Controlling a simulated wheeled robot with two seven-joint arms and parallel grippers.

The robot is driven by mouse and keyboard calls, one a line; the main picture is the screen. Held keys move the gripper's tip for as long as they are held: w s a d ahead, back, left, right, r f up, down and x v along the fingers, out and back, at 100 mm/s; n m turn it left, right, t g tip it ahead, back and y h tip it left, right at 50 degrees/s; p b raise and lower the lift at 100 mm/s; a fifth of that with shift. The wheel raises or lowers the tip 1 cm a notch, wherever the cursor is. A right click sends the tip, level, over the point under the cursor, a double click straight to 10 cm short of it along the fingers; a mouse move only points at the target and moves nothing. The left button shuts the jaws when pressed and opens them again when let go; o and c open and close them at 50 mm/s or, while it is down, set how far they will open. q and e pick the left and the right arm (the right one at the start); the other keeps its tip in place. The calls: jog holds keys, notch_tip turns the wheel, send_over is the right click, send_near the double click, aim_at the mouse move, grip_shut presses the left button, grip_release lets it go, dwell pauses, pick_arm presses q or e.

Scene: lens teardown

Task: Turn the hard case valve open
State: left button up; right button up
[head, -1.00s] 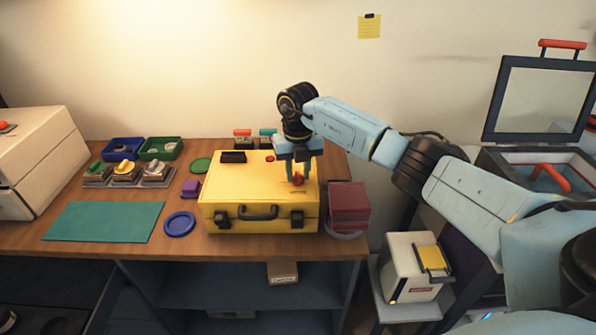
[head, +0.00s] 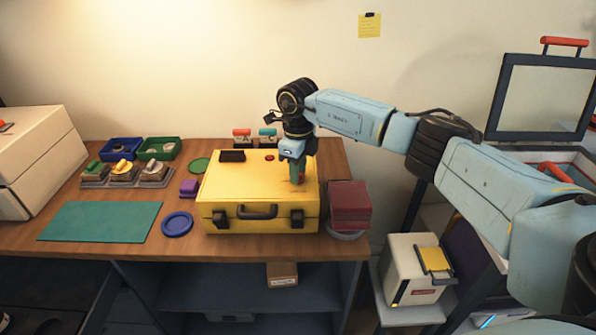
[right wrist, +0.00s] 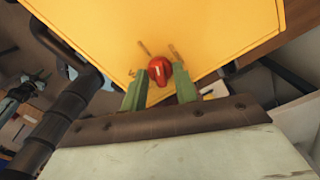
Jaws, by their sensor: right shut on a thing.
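The yellow hard case (head: 245,190) lies closed on the wooden bench, with its black handle and latches facing me. The valve is a red knob (right wrist: 159,71) on its lid; in the head view only a sliver of red (head: 302,177) shows beside the fingers. My right gripper (head: 297,178) points straight down over the right part of the lid. In the right wrist view its two green fingers (right wrist: 160,82) stand on either side of the knob, shut on it. Short dark marks show on the lid beside the knob. My left gripper is not in view.
A dark red block (head: 349,204) stands right of the case. A blue ring (head: 177,223), a purple piece (head: 189,188) and a green mat (head: 100,221) lie to the left. Small red and teal-topped items stand behind the case. A white box (head: 413,270) sits lower right.

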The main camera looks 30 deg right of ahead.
jog(key=n+b, duration=0.1)
jog(key=n, duration=0.3)
jog(key=shift+n, duration=0.4)
dwell(0.4)
jog(key=o, duration=1)
notch_tip(320, 180, up, 14)
jog(key=shift+f, duration=0.25)
